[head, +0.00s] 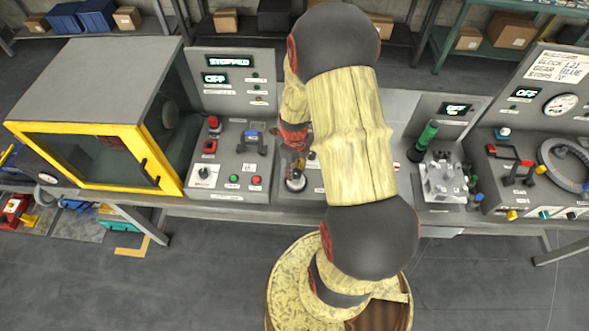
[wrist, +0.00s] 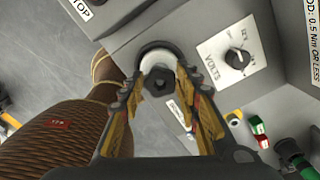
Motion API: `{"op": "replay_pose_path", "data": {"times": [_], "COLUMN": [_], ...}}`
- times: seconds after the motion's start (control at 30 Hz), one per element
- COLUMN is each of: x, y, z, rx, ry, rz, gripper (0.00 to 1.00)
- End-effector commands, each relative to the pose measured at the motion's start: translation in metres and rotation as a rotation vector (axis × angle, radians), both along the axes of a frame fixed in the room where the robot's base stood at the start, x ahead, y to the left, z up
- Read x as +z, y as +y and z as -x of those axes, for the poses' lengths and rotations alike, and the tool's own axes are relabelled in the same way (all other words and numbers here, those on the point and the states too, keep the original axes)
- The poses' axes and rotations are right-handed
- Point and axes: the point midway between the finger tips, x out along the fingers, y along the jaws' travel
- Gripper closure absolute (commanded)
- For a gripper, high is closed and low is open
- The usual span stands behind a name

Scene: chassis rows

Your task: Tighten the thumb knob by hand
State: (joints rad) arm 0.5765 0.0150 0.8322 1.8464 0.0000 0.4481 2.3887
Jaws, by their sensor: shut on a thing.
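The thumb knob (wrist: 157,81) shows in the wrist view as a dark round piece with a hexagonal centre, in front of a pale collar on the grey panel (wrist: 203,22). My gripper (wrist: 159,88) has one finger on each side of it and is shut on it. In the head view my gripper (head: 295,165) is at the front of the bench, left of my upper arm. The knob itself cannot be made out clearly there, and my arm hides part of the bench.
A dial marked VOLTS (wrist: 238,59) sits close right of the knob. A panel with buttons and a red switch (head: 209,147) stands left of my gripper, beside a yellow-framed enclosure (head: 75,130). Right of my arm are a fixture with a green-handled part (head: 427,135) and a gauge panel (head: 560,104).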

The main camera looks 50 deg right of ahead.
Motion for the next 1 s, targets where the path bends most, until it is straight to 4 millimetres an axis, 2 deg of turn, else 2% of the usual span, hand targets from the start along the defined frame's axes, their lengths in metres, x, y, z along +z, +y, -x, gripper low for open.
{"op": "replay_pose_path", "data": {"times": [0.1,0.13,0.47,0.57,1.0], "x": [0.0000,0.0000,0.0000,0.0000,-0.0006], "y": [-0.0001,-0.0001,-0.0001,-0.0002,-0.0029], "z": [-0.0001,0.0000,-0.0001,0.0000,0.0001], "rx": [0.000,0.000,0.000,-0.013,-0.471], "ry": [0.000,0.000,0.000,0.000,0.000], "rz": [0.000,0.000,0.000,0.000,0.000], "gripper": [0.91,0.68,0.87,0.88,0.88]}}
